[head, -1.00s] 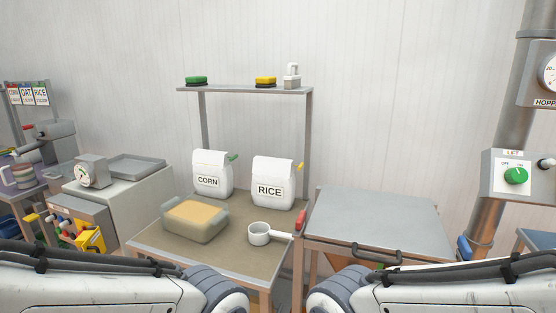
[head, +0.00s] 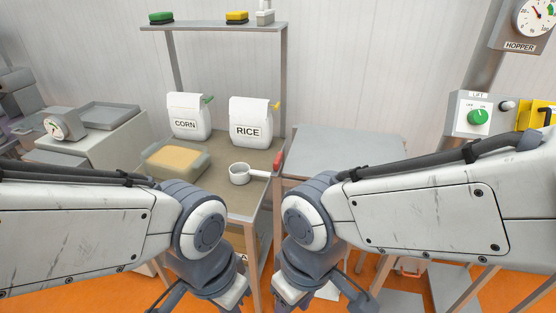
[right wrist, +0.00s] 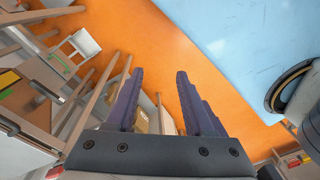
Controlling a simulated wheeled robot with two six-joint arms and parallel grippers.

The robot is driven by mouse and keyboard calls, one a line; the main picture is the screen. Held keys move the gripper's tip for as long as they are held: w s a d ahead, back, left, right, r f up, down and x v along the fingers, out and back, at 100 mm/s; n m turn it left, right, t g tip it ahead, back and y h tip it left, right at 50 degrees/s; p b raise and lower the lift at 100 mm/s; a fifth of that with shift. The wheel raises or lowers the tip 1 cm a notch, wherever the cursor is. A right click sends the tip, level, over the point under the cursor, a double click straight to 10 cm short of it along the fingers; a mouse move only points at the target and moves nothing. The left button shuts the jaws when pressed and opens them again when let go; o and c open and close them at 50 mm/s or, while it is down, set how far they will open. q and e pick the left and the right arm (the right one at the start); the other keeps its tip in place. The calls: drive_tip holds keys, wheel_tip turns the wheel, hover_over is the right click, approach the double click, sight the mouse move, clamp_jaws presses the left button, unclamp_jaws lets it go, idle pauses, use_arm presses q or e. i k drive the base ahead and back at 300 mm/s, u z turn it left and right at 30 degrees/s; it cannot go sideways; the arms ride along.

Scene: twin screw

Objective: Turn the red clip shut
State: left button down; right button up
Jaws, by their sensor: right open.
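No red clip can be made out for certain. A red piece (head: 278,160) shows at the end of the handle of a white scoop (head: 240,173) at the table's right edge; I cannot tell it is a clip. The corn bag (head: 187,118) has a green clip (head: 208,99) and the rice bag (head: 251,125) a yellow clip (head: 276,106); both bags stand upright. My right gripper (right wrist: 159,74) is open and empty over the orange floor. My left gripper (head: 208,303) hangs low in the head view, cut off by the bottom edge, so its jaws are unclear.
A tub of yellow grain (head: 176,160) sits on the table left of the scoop. A grey-topped bench (head: 345,148) stands to the right. A shelf (head: 215,27) is above the bags. A lift panel (head: 480,115) with a green knob is at right.

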sight(277, 170)
drive_tip(key=z, duration=0.05)
drive_tip(key=k, duration=0.6)
drive_tip(key=z, duration=0.45)
drive_tip(key=i, duration=1.3)
drive_tip(key=u, duration=0.45)
